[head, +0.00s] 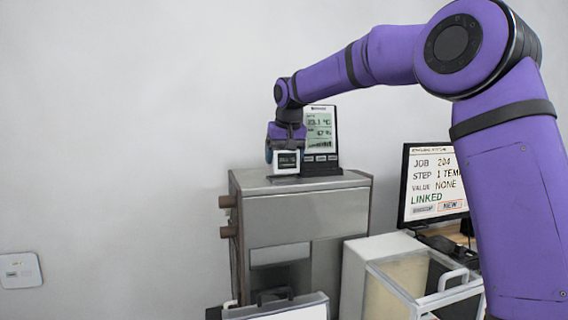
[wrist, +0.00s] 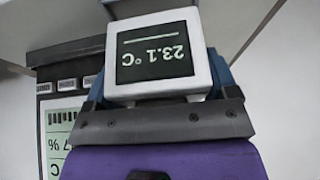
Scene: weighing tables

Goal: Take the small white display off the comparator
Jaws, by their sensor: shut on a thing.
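The small white display (head: 287,162) is at the top of the comparator (head: 300,190), a grey cabinet with brown knobs on its left side. My gripper (head: 286,150) is above the cabinet top and shut on the display. In the wrist view the display (wrist: 154,55) appears upside down, reading 23.1 °C on a dark screen. The blue fingers of my gripper (wrist: 155,85) lie on either side of its white case. I cannot tell whether the display's underside touches the cabinet top.
A larger dark-framed display (head: 321,140) stands just behind and right of the small one. A monitor (head: 434,185) stands to the right, with a white-framed box (head: 400,270) in front. A wall plate (head: 20,271) is far left. The space left of the comparator looks free.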

